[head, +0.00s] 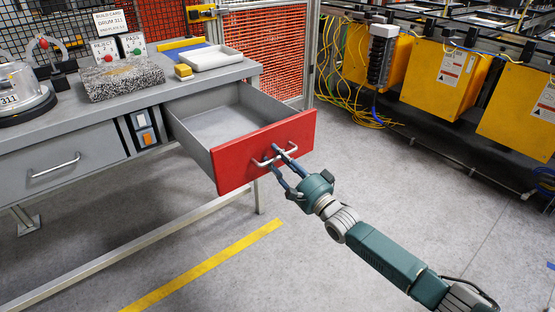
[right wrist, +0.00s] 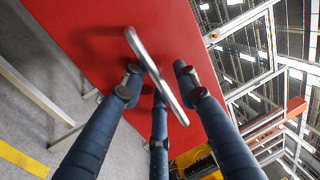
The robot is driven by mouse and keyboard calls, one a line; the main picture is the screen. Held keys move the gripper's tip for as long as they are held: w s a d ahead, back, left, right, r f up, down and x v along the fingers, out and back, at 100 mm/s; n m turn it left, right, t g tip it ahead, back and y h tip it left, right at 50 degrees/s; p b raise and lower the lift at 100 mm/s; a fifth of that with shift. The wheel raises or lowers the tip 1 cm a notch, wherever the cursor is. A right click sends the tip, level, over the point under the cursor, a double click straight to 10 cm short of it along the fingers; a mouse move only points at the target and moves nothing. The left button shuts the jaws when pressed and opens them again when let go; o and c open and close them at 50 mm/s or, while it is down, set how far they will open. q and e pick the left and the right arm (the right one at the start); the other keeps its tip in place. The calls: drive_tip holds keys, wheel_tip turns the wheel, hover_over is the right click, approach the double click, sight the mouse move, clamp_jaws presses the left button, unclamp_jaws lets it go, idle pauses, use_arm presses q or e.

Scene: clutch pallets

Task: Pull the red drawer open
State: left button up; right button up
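The red drawer (head: 235,166) stands well out from the grey workbench, and its grey inside looks empty. Its pale bar handle (head: 262,161) is on the red front. The handle (right wrist: 163,85) also crosses the middle of the right wrist view, in front of the red face. My right gripper (head: 279,162) is at the handle, with its blue fingers on either side of the bar. In the right wrist view the fingers are spread, and gaps show between the outer fingertips and the bar. My left gripper is out of view.
The workbench (head: 160,92) carries a stone block (head: 120,77), a white tray (head: 211,57) and a clear-domed device (head: 22,99). A closed grey drawer (head: 60,170) is at the left. Yellow boxes (head: 440,78) and loose cables stand at the back right. Floor around my right arm is clear.

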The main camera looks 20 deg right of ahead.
drive_tip(key=shift+s+f, duration=0.1)
drive_tip(key=shift+f, duration=0.05)
drive_tip(key=v, duration=1.1)
drive_tip(key=shift+s, duration=0.4)
drive_tip(key=shift+d, duration=0.15)
